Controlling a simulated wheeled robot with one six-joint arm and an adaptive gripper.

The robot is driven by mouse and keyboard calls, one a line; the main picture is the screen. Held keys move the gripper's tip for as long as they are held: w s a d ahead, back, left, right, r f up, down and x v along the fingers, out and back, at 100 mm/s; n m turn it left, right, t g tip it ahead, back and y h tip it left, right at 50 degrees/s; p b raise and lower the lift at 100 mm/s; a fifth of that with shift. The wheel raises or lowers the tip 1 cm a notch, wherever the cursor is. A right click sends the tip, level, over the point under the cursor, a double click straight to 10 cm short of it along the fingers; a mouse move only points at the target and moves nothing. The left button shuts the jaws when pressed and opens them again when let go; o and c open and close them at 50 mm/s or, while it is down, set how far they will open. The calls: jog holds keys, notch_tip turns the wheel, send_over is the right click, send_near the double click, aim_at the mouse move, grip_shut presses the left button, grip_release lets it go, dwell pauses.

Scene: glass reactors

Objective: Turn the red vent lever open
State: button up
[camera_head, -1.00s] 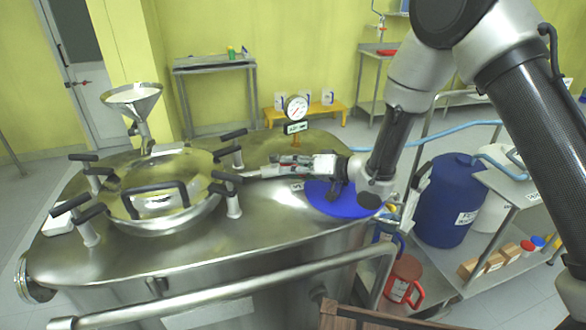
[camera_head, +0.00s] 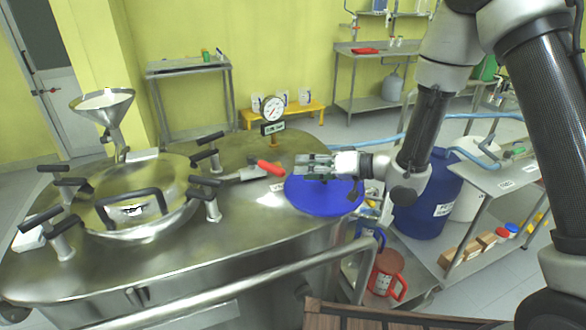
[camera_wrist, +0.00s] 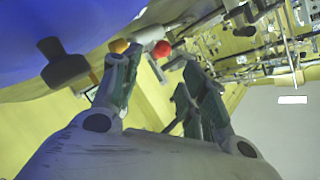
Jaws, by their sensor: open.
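The red vent lever (camera_head: 270,168) stands on the steel reactor lid, left of the blue disc and below the round gauge. Its red grip points right, toward my gripper. My gripper (camera_head: 300,167) is over the blue disc, just right of the red grip, open and apparently empty. In the wrist view the round red end of the lever (camera_wrist: 162,49) shows beyond my open fingers (camera_wrist: 155,66), near the middle between them. Whether they touch it I cannot tell.
The blue disc (camera_head: 318,200) lies below my gripper. The gauge (camera_head: 272,108) rises behind the lever. A round hatch (camera_head: 130,215) with several black-handled clamps is to the left, with a funnel (camera_head: 103,105) behind it. A steel rail (camera_head: 235,280) runs along the front.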

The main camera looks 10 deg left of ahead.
jog(key=shift+s+d+r, duration=0.1)
jog(key=shift+d, duration=0.25)
